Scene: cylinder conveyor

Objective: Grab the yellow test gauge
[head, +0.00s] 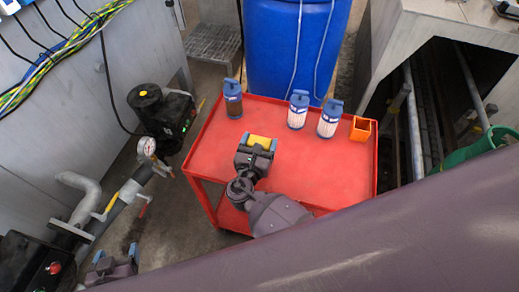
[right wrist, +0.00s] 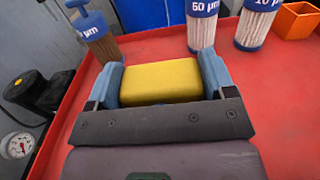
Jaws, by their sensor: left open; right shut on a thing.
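The yellow test gauge (head: 260,141) is a yellow block over the red cart top. In the right wrist view the gauge (right wrist: 160,81) sits between the two blue fingertips, which touch its sides. My right gripper (head: 257,146) is shut on it; it also shows in the right wrist view (right wrist: 160,88). I cannot tell whether the gauge rests on the cart or is slightly raised. My left gripper (head: 115,255) is open and empty at the lower left, away from the cart and partly cut off by my own body.
The red cart (head: 205,160) carries a brown-filled filter cylinder (head: 233,104), two white filter cylinders (head: 298,112) (head: 328,122) and an orange box (head: 360,129) along its back. A blue barrel (head: 295,45) stands behind. A pressure gauge (head: 147,146) and pipes are left of the cart.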

